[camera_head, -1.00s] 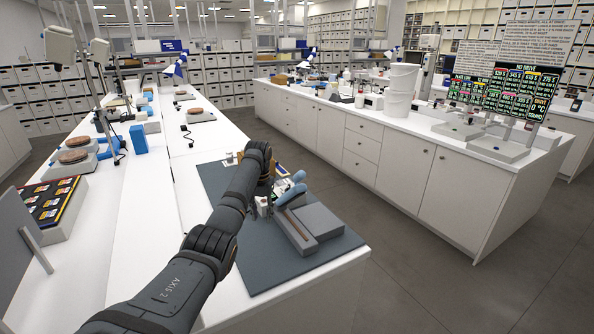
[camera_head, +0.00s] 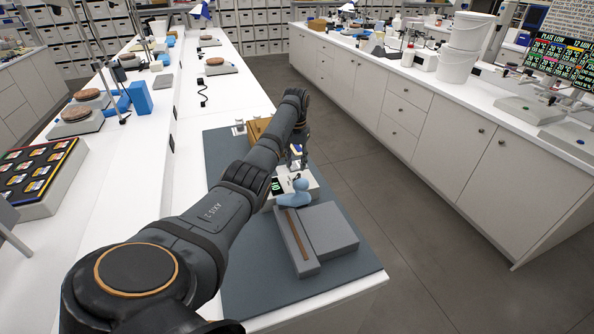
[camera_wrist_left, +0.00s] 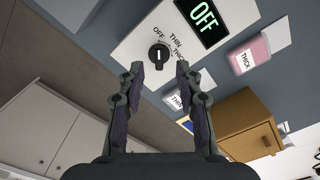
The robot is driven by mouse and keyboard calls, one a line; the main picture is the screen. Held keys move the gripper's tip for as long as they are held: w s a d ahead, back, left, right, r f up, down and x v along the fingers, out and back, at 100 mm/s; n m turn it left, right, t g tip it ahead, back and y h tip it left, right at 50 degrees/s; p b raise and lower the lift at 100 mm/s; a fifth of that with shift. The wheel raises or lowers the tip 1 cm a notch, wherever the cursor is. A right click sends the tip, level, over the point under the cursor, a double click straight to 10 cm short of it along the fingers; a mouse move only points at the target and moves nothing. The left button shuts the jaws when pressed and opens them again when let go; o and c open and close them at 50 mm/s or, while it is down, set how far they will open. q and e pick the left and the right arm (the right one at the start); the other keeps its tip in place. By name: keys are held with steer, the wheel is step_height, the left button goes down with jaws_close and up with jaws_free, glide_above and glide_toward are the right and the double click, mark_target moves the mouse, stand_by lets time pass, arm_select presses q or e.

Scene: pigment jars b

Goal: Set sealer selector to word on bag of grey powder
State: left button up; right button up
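The black selector knob (camera_wrist_left: 158,56) sits on a white sealer panel in the left wrist view, with OFF, THIN and THICK printed around it. The panel's display (camera_wrist_left: 203,18) reads OFF in green. A pink bag (camera_wrist_left: 262,48) carries a label reading THICK. Another label (camera_wrist_left: 174,101) is partly hidden by the right finger; its word and its bag's powder are unclear. My left gripper (camera_wrist_left: 160,67) is open and empty, its fingertips either side of the knob's lower part in the picture; contact cannot be told. The grey sealer (camera_head: 330,229) with its blue handle (camera_head: 293,192) stands nearer in the head view.
A brown wooden box (camera_wrist_left: 244,125) stands beside the bags. A dark mat (camera_head: 240,255) lies under the sealer on the white bench. A tray of coloured labelled packets (camera_head: 40,175) is at the left. The floor to the right of the bench is clear.

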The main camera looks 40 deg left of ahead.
mark_target(298, 176)
arm_select(q)
steer(key=f, duration=0.2)
steer(key=w+f, duration=0.1)
steer(key=f, duration=0.2)
steer(key=shift+w+a+f+p, duration=0.2)
steer(key=shift+w+f+p, duration=0.1)
steer(key=shift+s+f, duration=0.15)
steer(key=shift+f, duration=0.1)
steer(key=shift+s, duration=0.1)
steer(key=shift+d, duration=0.1)
steer(key=shift+f, duration=0.1)
steer(key=shift+c, duration=0.3)
steer(key=c, duration=0.5)
jaws_close()
arm_select(e)
steer(key=shift+t, duration=0.3)
steer(key=w, duration=0.1)
steer(key=w+r, duration=0.1)
steer(key=w, duration=0.2)
steer(key=shift+w+a+r, duration=0.2)
steer(key=shift+w+a, duration=0.05)
steer(key=shift+a, duration=0.15)
